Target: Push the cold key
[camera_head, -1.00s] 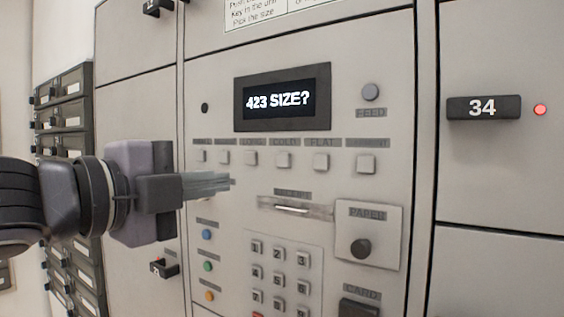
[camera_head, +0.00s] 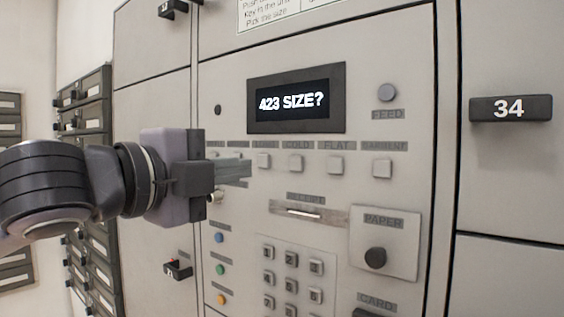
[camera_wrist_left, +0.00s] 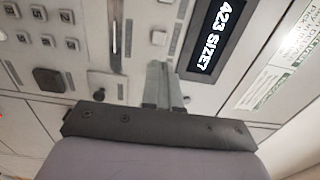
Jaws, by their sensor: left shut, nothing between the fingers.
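The cold key (camera_head: 296,162) is a small pale square button under the COLD label, in the row of size keys below the display (camera_head: 292,101), which reads "423 SIZE?". My left gripper (camera_head: 248,170) is shut and empty, fingers pointing right along the panel in the head view. Its tips are just left of and slightly below the key left of the cold key. The fingers hide part of the row's left end. In the left wrist view the shut fingers (camera_wrist_left: 158,66) end near a pale key (camera_wrist_left: 158,38). I cannot tell whether they touch the panel. My right gripper is not seen.
The flat key (camera_head: 336,164) and garment key (camera_head: 382,168) lie to the right. Below are the receipt slot (camera_head: 303,213), number keypad (camera_head: 291,263) and a protruding paper knob (camera_head: 376,258). A door handle marked 34 (camera_head: 510,108) juts out at right.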

